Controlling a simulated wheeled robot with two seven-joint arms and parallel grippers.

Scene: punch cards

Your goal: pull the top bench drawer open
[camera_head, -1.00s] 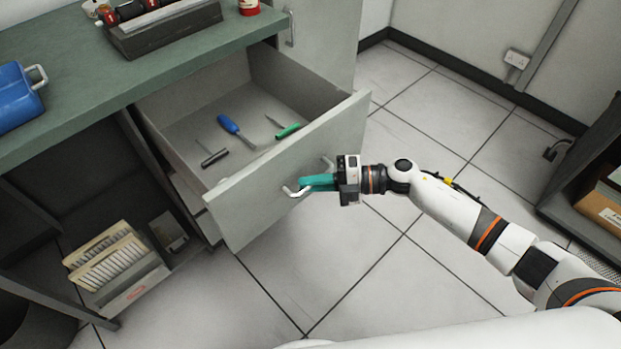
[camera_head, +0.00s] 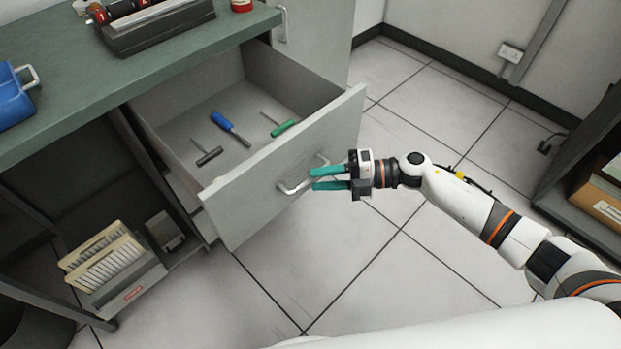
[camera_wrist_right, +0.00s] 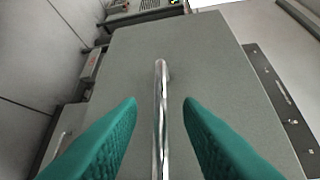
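The top bench drawer (camera_head: 285,173) stands pulled well out from under the green bench. Its grey front carries a metal bow handle (camera_head: 297,187). My right gripper (camera_head: 312,179) is open at the handle, its two teal fingers parted. In the right wrist view, the handle (camera_wrist_right: 161,110) runs between the open fingers (camera_wrist_right: 160,104), with a gap on both sides. Inside the drawer lie a blue-handled screwdriver (camera_head: 229,127), a green-handled tool (camera_head: 284,127) and a dark-handled tool (camera_head: 209,157). My left gripper is not in view.
The green bench top (camera_head: 150,75) holds a dark machine (camera_head: 155,27) and a blue container (camera_head: 12,97). A box of cards (camera_head: 110,275) sits on the low shelf at left. A dark shelf unit (camera_head: 590,170) stands at right. The tiled floor between is clear.

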